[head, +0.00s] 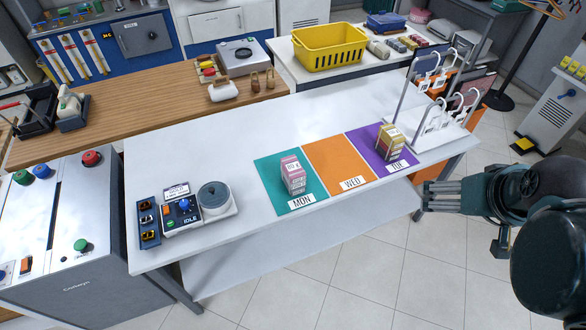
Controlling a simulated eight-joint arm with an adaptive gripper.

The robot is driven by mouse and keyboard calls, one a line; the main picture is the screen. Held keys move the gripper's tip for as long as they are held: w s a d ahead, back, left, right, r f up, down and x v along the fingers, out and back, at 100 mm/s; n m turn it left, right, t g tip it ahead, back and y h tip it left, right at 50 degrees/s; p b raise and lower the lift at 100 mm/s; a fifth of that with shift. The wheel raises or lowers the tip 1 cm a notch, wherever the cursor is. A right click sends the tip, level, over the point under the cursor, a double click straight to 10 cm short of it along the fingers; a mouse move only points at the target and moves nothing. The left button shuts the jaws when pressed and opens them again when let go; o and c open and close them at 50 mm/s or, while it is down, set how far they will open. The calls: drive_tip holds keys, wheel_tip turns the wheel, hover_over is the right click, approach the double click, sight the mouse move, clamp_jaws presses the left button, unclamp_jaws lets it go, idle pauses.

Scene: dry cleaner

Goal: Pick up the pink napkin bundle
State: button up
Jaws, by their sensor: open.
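A pink bundle with a white-and-pink patterned front (292,174) stands upright on the teal MON mat (268,172) on the white table. It matches the pink napkin bundle, though its folds are too small to make out. My gripper (424,198) is at the right, by the table's front right edge. It is open and empty, well apart from the pink bundle and to its right. No part of the bundle is hidden by my arm.
The orange WED mat (336,165) between is empty. A control box (181,212) and grey round pot (214,196) sit left. A white hanger rack (440,128) stands right. The table behind the mats is clear.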

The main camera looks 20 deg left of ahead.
drive_tip(key=w+a+n+g+p, duration=0.1)
drive_tip(key=w+a+n+g, duration=0.1)
drive_tip(key=w+a+n, duration=0.6)
drive_tip(key=n+g+p, duration=0.3)
drive_tip(key=n+g, duration=0.1)
drive_tip(key=n, duration=1.2)
hover_over(293, 166)
wheel_tip(293, 166, down, 20)
drive_tip(key=shift+f, duration=0.25)
drive_tip(key=shift+a+f, duration=0.15)
drive_tip(key=shift+f, duration=0.1)
drive_tip(key=shift+f, duration=1.2)
drive_tip(key=shift+f+p, duration=0.1)
drive_tip(key=shift+p, duration=0.2)
